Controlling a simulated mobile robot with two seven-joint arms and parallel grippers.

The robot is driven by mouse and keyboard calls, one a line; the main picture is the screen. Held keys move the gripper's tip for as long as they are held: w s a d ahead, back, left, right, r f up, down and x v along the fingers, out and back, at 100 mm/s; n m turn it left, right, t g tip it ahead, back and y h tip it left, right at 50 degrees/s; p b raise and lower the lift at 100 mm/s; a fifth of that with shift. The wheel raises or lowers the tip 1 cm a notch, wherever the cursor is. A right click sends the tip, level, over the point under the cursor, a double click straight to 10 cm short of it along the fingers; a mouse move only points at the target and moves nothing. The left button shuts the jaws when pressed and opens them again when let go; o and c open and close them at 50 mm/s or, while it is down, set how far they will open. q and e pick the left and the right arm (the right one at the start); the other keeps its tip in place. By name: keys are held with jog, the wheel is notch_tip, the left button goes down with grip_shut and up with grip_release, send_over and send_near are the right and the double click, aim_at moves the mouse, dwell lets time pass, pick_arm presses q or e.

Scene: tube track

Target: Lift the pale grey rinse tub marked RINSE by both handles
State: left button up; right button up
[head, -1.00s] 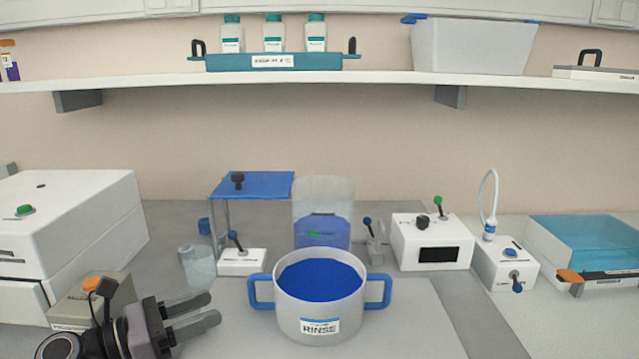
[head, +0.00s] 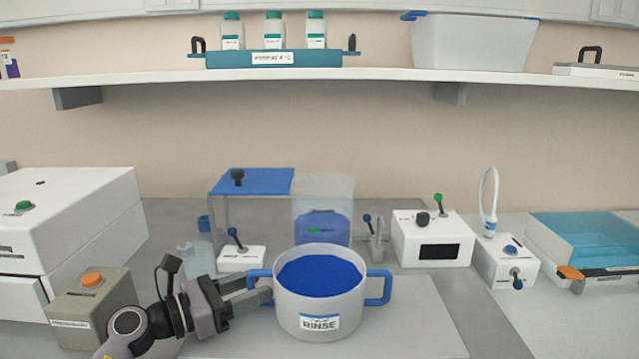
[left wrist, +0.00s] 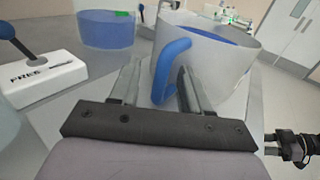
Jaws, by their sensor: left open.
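The pale grey rinse tub (head: 318,310) marked RINSE stands upright on the bench, with blue contents and two blue side handles. Its left handle (head: 257,284) is beside my left gripper (head: 260,287). In the left wrist view, that handle (left wrist: 172,65) shows between the two spread fingers of my open left gripper (left wrist: 158,78), and I see no clear grip on it. The right handle (head: 379,287) is free in the head view. A dark gripper (left wrist: 285,147), apparently my right one, shows small at the right of the left wrist view; its opening is unclear.
Behind the tub stand a clear container with blue liquid (head: 323,212), a small white lever box (head: 241,259) and a white box with a dark display (head: 432,242). A grey box with an orange button (head: 92,300) is at left.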

pick_arm(q)
grip_shut()
jog(key=shift+c, duration=0.2)
grip_release()
jog(key=shift+r, duration=0.3)
jog(key=shift+o, duration=0.4)
jog(key=shift+f, duration=0.1)
